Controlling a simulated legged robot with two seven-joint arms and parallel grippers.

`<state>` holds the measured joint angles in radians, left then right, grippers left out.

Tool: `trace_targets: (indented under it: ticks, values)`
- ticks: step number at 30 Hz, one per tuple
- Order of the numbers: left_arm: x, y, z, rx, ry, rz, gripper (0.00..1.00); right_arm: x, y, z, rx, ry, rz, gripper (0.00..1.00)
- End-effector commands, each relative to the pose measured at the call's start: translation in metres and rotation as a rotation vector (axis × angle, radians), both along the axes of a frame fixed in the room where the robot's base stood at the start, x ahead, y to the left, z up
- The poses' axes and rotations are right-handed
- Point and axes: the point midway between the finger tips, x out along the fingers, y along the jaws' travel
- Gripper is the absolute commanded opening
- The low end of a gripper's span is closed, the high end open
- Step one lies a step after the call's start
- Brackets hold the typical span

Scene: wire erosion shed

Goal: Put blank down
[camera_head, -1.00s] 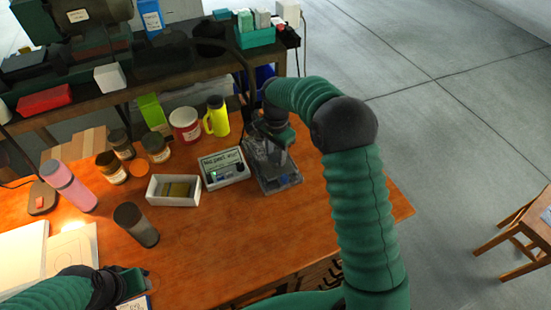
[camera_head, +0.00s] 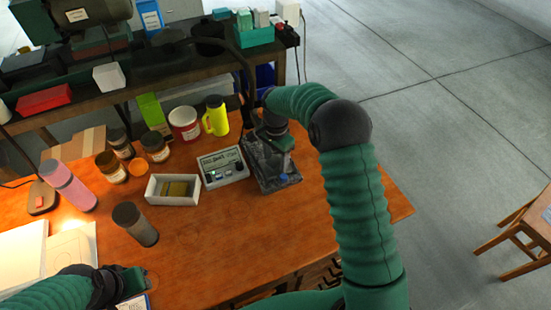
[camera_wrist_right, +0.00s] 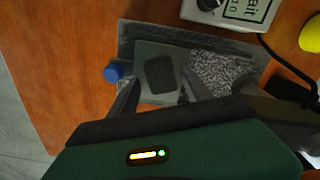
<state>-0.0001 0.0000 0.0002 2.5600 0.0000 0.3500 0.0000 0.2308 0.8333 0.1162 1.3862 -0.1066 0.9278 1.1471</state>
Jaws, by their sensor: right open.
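A flat grey block with a dark square patch, which looks like the blank (camera_wrist_right: 160,74), lies on a grey fixture (camera_wrist_right: 185,40) in the right wrist view. My right gripper (camera_wrist_right: 162,95) is open, its two fingers spread at the near side of the block. I cannot tell if either finger touches it. In the head view the right gripper (camera_head: 280,143) is over the fixture (camera_head: 265,168), and the blank cannot be made out there. My left gripper (camera_head: 135,284) is at the lower left over the table edge; its fingers are not clear.
A grey device with a display (camera_head: 222,168) stands left of the fixture. A blue knob (camera_wrist_right: 113,72) is at the fixture's edge.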

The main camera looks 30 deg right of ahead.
Motion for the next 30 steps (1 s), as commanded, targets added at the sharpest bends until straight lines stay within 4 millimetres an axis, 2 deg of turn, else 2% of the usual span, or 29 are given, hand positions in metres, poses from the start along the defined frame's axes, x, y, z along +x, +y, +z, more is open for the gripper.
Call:
trace_targets:
  ticks: [5,15,18,22,30]
  values:
    - [0.0,0.0,0.002,0.0,0.0,0.0,0.36,0.001,0.0,0.013,-0.001,-0.003,0.0,0.58]
    - [0.0,0.0,0.009,0.0,0.0,0.0,0.36,0.001,0.0,0.097,-0.002,-0.004,0.001,0.58]
    - [0.0,0.0,0.011,0.0,0.0,0.0,0.36,0.001,0.0,0.113,0.0,-0.002,0.0,0.58]
    - [0.0,0.0,0.011,0.0,0.0,0.0,0.36,0.001,0.0,0.122,0.0,0.0,0.0,0.58]
    - [0.0,0.0,0.011,0.0,0.0,0.0,0.36,0.0,0.0,0.123,0.0,0.0,0.001,0.58]
